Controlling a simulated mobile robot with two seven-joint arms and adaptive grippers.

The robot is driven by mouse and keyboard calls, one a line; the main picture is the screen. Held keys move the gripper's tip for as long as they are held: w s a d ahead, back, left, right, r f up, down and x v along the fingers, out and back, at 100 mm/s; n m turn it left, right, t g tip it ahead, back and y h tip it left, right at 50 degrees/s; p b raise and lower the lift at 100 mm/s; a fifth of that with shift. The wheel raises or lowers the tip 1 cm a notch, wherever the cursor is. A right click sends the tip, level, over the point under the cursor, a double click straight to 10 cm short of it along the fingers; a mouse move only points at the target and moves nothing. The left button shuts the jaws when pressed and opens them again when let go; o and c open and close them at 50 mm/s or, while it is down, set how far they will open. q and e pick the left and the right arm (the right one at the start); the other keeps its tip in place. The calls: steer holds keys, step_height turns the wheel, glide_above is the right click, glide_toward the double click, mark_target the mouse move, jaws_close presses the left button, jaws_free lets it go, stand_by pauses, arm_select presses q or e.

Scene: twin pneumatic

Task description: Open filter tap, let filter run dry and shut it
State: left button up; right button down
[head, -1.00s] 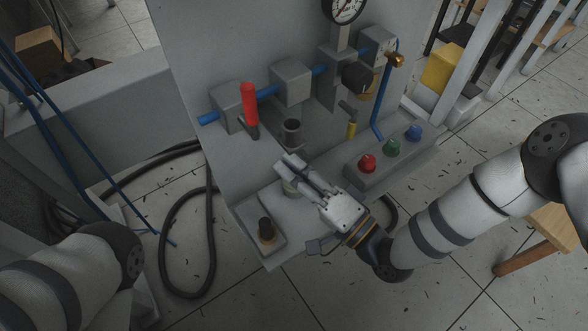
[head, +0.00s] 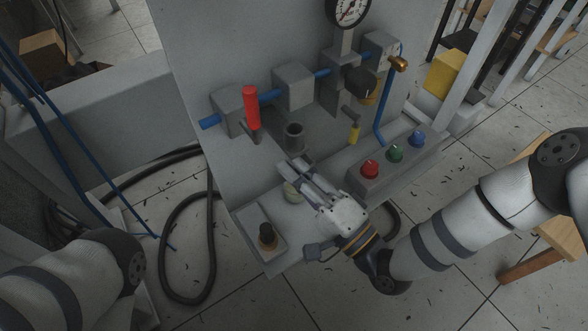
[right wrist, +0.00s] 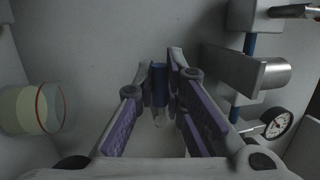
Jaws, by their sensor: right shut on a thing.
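My right gripper (head: 287,168) reaches in from the right, low in front of the grey panel. In the right wrist view its fingers (right wrist: 160,88) are closed about a small dark blue piece (right wrist: 159,85) with a pale tip below it. This looks like the filter tap, but the fingers cover much of it. A grey cup-shaped part (head: 294,135), perhaps the filter bowl, stands just beyond the fingertips in the head view. A pale cylinder (head: 291,192) is beside the gripper; a clear cylinder with a red ring (right wrist: 40,107) shows in the right wrist view. My left gripper is out of view.
A red lever (head: 251,107) and a blue pipe with grey blocks (head: 293,86) run along the panel. A black hose (head: 165,245) loops on the floor.

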steer(key=c, duration=1.7)
jaws_free()
steer(key=shift+o, duration=0.2)
steer(key=v, duration=1.2)
